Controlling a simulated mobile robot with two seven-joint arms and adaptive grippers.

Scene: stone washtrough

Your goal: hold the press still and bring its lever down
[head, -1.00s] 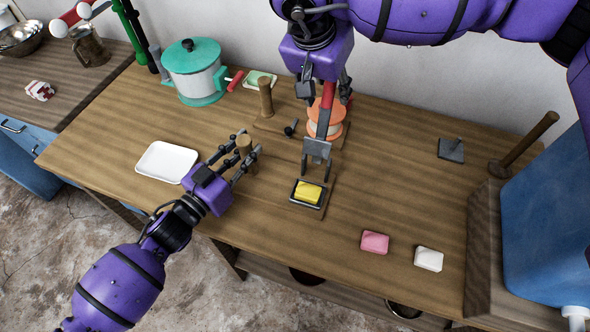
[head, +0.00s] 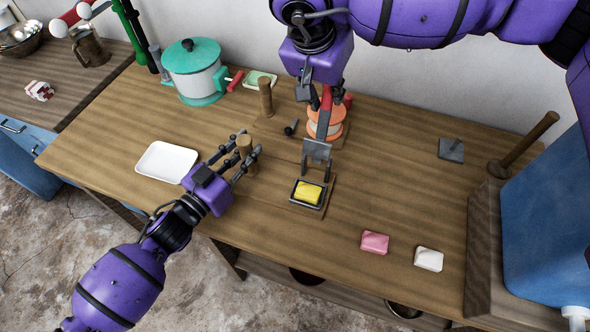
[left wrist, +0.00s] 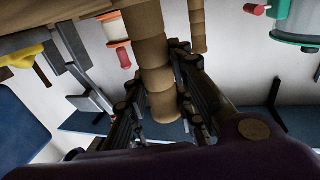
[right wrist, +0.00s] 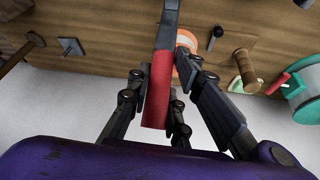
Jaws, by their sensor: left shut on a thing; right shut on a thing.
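The press stands mid-table on a wooden base board (head: 272,130) with two upright wooden posts. My left gripper (head: 244,150) is shut around the nearer post (head: 246,146), which also shows between its fingers in the left wrist view (left wrist: 157,75). The far post (head: 265,97) is free. The lever has a grey metal plate (head: 316,151) standing tilted up behind a dark mould (head: 295,197) with a yellow block (head: 308,193) in it. My right gripper (head: 327,98) is shut on the lever's red handle, clear in the right wrist view (right wrist: 157,92).
An orange and white spool-like thing (head: 320,124) stands behind the lever. A white tray (head: 167,161) lies left, a teal-lidded pot (head: 193,75) back left. A pink soap (head: 374,242) and a white soap (head: 428,259) lie front right. A blue container (head: 545,220) stands far right.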

